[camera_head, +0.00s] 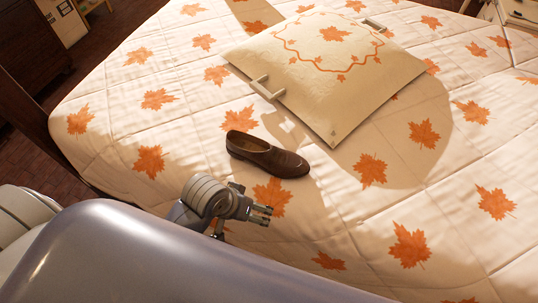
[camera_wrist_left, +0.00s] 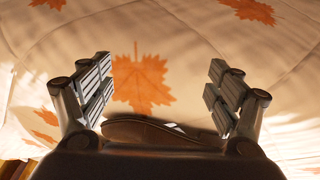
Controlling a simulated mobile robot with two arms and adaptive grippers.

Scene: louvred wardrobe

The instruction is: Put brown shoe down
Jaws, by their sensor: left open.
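The brown shoe (camera_head: 268,155) lies on the bed's quilt (camera_head: 110,180) in the head view, sole down, its toe toward the right. My left gripper (camera_head: 262,214) is just in front of the shoe, apart from it in the head view. In the left wrist view my left gripper (camera_wrist_left: 160,90) has its fingers wide apart with nothing between the tips. A brown strip of the shoe (camera_wrist_left: 150,132) shows low in that view, partly hidden by the gripper body. My right gripper is in neither view.
A cream pillow (camera_head: 320,105) with an orange leaf pattern lies just behind the shoe, with a pale handle-like piece (camera_head: 268,88) at its left edge. The quilt right of the shoe is clear. Dark furniture (camera_head: 30,50) stands beyond the bed at left.

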